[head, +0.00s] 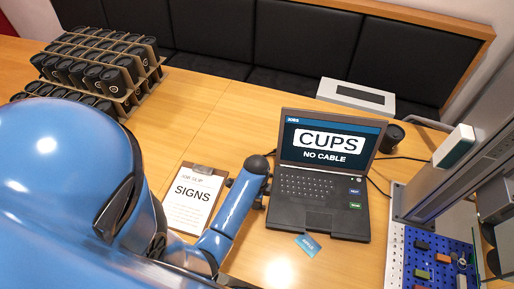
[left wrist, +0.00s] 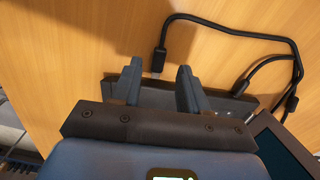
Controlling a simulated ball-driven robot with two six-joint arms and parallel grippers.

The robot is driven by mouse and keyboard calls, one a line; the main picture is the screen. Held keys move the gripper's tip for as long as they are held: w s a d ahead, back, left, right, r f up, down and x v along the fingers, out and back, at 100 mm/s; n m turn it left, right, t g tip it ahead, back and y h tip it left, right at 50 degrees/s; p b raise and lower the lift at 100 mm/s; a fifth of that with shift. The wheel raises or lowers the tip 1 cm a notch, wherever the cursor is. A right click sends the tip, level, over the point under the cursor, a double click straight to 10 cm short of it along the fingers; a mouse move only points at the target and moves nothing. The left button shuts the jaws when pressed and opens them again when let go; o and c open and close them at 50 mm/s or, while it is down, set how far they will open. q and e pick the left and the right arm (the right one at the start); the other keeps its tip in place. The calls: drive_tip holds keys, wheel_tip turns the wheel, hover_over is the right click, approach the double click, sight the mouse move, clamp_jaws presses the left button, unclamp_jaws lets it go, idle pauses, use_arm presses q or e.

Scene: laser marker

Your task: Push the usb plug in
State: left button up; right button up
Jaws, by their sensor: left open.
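The laptop (head: 312,190) stands open on the wooden table, its screen (head: 331,143) reading "CUPS" and "NO CABLE". My left gripper (head: 262,178) is at the laptop's left side, its fingers mostly hidden in the head view. In the left wrist view my left gripper (left wrist: 156,68) is open, with nothing clamped between its fingers. The black usb plug (left wrist: 158,61) on a black cable lies just beyond the fingertips, between them, its light metal end towards a dark box-like edge (left wrist: 150,97). Whether the metal end touches that edge, I cannot tell. My right gripper is not in view.
A second black cable (left wrist: 265,63) runs to the dark edge's right end. Racks of black cups (head: 95,65) stand at the back left. A laser machine (head: 440,190) and blue pegboard stand at the right.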

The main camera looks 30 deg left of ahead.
use_arm(q)
drive_tip(key=shift+s+f, duration=0.15)
drive_tip(key=shift+f, duration=1.25)
drive_tip(key=shift+c, duration=0.4)
clamp_jaws()
